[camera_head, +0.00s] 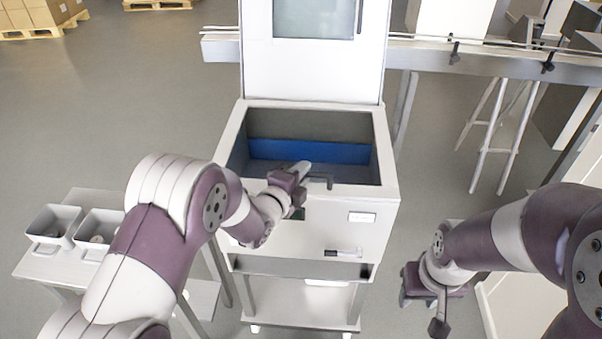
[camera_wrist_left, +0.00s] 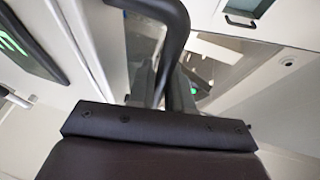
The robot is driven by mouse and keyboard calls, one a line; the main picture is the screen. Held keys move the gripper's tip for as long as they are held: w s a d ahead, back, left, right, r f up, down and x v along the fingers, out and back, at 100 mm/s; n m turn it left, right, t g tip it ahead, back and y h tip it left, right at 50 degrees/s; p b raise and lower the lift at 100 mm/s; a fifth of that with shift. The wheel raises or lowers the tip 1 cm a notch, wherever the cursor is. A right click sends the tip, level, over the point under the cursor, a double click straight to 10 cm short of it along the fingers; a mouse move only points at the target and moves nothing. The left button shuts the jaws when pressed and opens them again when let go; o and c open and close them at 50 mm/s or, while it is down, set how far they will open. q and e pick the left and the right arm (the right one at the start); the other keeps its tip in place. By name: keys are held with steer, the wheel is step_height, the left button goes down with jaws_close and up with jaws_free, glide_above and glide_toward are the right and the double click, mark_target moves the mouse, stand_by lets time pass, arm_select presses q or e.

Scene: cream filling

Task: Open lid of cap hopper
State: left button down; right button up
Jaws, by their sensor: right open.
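The cap hopper (camera_head: 232,145) is a white box with a square top opening. Grey walls and a blue surface show inside; I cannot tell whether a clear lid covers it. A dark bar handle (camera_head: 320,181) is at the opening's front edge. My left gripper (camera_head: 303,172) is at this edge, just left of the handle. In the left wrist view a black curved bar (camera_wrist_left: 176,40) stands close in front of the gripper body, and the fingertips are not clear. I cannot tell if they grip it. My right gripper (camera_head: 421,308) is open and empty, right of the hopper.
A tall white panel with a window (camera_head: 314,18) rises behind the opening. A conveyor rail (camera_head: 490,58) runs behind. A side table (camera_head: 40,266) with two bins (camera_head: 54,226) stands at left. A black handle (camera_head: 343,252) is on the hopper front.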

arm_select(q)
steer(key=w+r+g+p, duration=0.1)
steer(key=w+r+p, duration=0.3)
steer(key=r+p, duration=0.4)
steer(key=w+r+g+p, duration=0.1)
steer(key=w+r+p, duration=0.4)
steer(key=r, duration=0.8)
steer(key=shift+w+n+y+p, duration=0.2)
steer(key=shift+n+y+p, duration=0.15)
steer(key=shift+p, duration=1.25)
